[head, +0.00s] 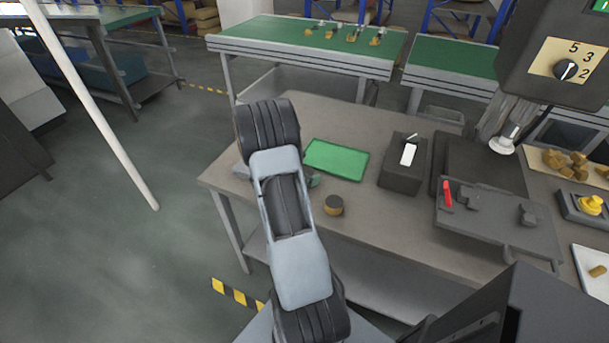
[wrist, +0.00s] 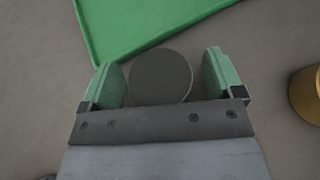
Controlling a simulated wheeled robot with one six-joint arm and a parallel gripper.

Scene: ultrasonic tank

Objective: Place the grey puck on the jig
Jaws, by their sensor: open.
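The grey puck (wrist: 160,76) is a dark round disc on the brown table. In the wrist view it is between the two green-padded fingers of my gripper (wrist: 161,70), which is open. A narrow gap shows on each side of it. In the head view my arm hides the puck and most of my gripper; a bit of greenish finger (head: 315,180) shows beside the arm. A grey plate with small dark blocks and a red handle (head: 500,222) lies at the right of the table; it may be the jig, but I cannot tell for sure.
A green tray (head: 336,160) lies just beyond my gripper. A brass-coloured puck (head: 333,205) stands to its right. A black box with a white face (head: 402,168) stands farther right. A machine with a dial (head: 565,68) overhangs the right side. Bare table lies between the brass puck and the plate.

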